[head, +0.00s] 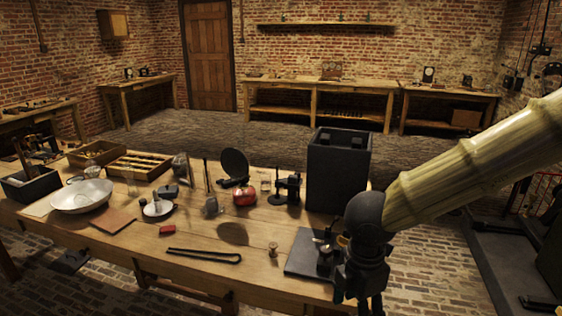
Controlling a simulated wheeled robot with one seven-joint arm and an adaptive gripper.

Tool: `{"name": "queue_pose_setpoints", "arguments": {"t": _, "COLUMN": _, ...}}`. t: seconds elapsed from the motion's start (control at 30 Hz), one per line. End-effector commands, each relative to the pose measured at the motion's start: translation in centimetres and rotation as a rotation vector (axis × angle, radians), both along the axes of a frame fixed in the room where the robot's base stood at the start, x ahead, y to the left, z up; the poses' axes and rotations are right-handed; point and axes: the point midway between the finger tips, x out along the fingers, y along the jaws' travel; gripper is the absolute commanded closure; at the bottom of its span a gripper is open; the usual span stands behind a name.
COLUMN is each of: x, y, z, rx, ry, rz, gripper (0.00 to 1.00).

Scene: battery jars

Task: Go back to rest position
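My gripper (360,302) hangs at the end of my arm at the lower right in the head view, in front of the table's right end. It points down, and its tips run to the bottom edge of the picture. I cannot tell how far its fingers are apart, and no held object shows. The wooden table (195,262) spreads to its left. A dark flat plate (303,255) with small brass parts lies at the table's right end, partly hidden behind my gripper.
A tall black box (338,170) stands behind my gripper. Black tongs (204,256), a small red block (167,230), a red round object (244,197) and a white bowl (82,196) are on the table. Dark equipment (510,260) stands at right. Brick floor (425,265) shows between.

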Motion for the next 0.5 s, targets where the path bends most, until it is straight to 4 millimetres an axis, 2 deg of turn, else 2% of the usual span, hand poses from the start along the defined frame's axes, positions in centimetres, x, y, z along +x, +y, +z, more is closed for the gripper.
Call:
{"name": "queue_pose_setpoints", "arguments": {"t": 0.27, "x": 0.7, "y": -1.7, "z": -3.6, "rx": -0.074, "ry": -0.003, "rz": 0.237, "gripper": 0.40}}
{"name": "queue_pose_setpoints", "arguments": {"t": 0.5, "x": 1.2, "y": -3.7, "z": -7.9, "rx": -0.161, "ry": 0.009, "rz": 0.559, "gripper": 0.40}}
